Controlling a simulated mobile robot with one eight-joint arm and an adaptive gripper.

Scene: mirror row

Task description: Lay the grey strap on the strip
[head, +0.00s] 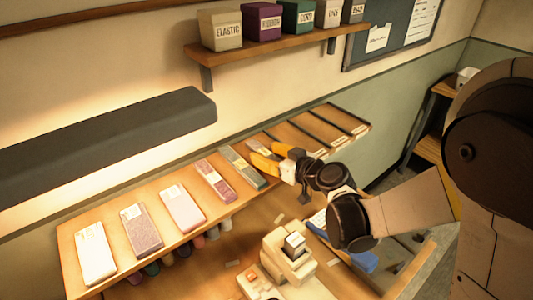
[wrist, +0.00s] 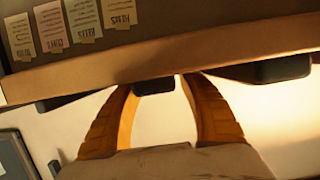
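A sloped wooden display strip (head: 64,236) runs along the wall and bears a row of flat pieces. Near its middle lies a grey-green piece (head: 242,168), perhaps the grey strap; I cannot be sure which piece that is. My gripper (head: 255,155), with orange fingers, is over the strip just right of this piece and hides part of the row. In the wrist view my gripper (wrist: 157,82) has its fingertips apart. A dark block (wrist: 155,86) shows between them at a wooden edge (wrist: 110,72); I cannot tell whether they touch it.
White (head: 95,254), mauve (head: 142,229) and pink (head: 182,207) pieces lie to the left. Dark narrow bars (head: 320,128) lie to the right. A long dark lamp (head: 100,145) overhangs the left side. Labelled boxes (head: 261,22) stand on a shelf above. A pale machine (head: 288,258) stands below.

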